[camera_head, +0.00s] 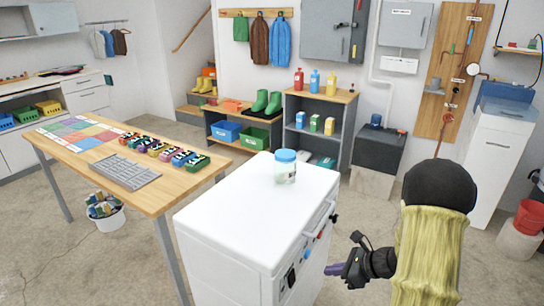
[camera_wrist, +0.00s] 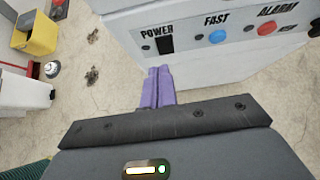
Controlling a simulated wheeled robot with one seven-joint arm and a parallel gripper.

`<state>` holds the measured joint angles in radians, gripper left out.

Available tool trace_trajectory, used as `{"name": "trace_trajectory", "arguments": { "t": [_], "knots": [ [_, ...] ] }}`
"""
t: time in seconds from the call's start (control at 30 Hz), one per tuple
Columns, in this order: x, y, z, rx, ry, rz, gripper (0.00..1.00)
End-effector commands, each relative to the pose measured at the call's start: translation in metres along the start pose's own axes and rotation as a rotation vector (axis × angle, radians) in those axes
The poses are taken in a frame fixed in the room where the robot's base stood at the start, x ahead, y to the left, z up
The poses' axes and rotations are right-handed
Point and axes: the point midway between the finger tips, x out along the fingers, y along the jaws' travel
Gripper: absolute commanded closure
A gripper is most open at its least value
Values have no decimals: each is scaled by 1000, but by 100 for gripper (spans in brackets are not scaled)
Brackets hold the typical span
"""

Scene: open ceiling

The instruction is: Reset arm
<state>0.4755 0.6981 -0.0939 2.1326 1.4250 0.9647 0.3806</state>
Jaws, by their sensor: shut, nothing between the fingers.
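My gripper (camera_head: 335,269) is in front of the white cabinet (camera_head: 255,205), low near its control side, at the lower middle of the head view. Its purple fingers are together and empty. In the wrist view my gripper (camera_wrist: 158,72) points toward the cabinet's panel, just below the switch marked POWER (camera_wrist: 166,44). A blue button (camera_wrist: 217,36) marked FAST and a red button (camera_wrist: 267,28) marked ALARM sit to the right of it. I cannot tell whether the fingertips touch the cabinet. A jar (camera_head: 285,168) with a blue lid stands upright on the cabinet top.
A wooden table (camera_head: 70,163) with a grey rack and several coloured blocks stands at left. Shelves (camera_head: 318,98) and a dark box (camera_head: 378,150) stand behind. A red bucket (camera_head: 529,218) is at right. A yellow bin (camera_wrist: 35,34) shows in the wrist view.

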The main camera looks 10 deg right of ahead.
Motion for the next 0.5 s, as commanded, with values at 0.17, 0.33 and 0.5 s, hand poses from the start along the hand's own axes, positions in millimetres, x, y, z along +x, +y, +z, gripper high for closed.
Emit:
{"name": "trace_trajectory", "arguments": {
  "t": [0.17,0.33,0.5],
  "knots": [
    [0,40,16,-210,95,123,100],
    [-10,96,26,-573,240,303,100],
    [-30,135,30,-978,374,461,100]
  ]
}}
